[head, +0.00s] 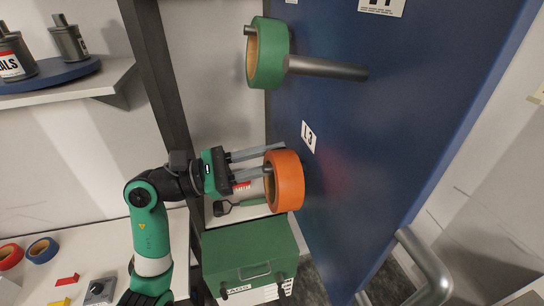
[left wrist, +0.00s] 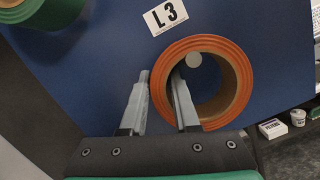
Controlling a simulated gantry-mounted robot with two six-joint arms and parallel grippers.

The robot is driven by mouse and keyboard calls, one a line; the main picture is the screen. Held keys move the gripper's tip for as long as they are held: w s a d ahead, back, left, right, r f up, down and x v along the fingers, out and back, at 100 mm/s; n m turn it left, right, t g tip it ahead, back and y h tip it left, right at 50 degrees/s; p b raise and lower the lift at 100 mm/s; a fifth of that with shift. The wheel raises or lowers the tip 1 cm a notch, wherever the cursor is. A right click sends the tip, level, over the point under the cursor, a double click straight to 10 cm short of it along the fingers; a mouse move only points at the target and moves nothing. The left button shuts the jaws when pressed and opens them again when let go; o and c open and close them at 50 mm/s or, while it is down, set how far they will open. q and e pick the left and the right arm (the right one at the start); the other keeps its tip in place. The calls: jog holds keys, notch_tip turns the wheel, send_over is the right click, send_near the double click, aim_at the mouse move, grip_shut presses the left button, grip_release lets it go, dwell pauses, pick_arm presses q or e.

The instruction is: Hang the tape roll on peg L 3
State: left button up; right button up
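The orange tape roll (head: 289,181) is beside the blue panel, just below the L 3 label (head: 308,136). In the left wrist view the roll (left wrist: 240,72) faces me with its hole open to view. The round grey end of peg L 3 (left wrist: 194,60) shows inside the hole near its top; I cannot tell how far the peg passes through. My left gripper (head: 268,161) has one finger outside the roll's wall and one in the hole, apparently shut on the wall; both fingers also show in the left wrist view (left wrist: 160,78). My right gripper is not in view.
A green tape roll (head: 270,53) hangs on a peg above. A green case (head: 250,250) stands below the left arm. A grey door handle (head: 428,262) sticks out at the lower right. A shelf (head: 117,78) with metal canisters is at the upper left.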

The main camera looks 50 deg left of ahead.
pick_arm(q)
jog(key=o, duration=0.3)
jog(key=b+v, duration=0.2)
jog(key=v, duration=0.9)
jog(key=shift+s+a+b, duration=0.2)
jog(key=shift+s+b, duration=0.1)
jog(key=shift+f, duration=0.1)
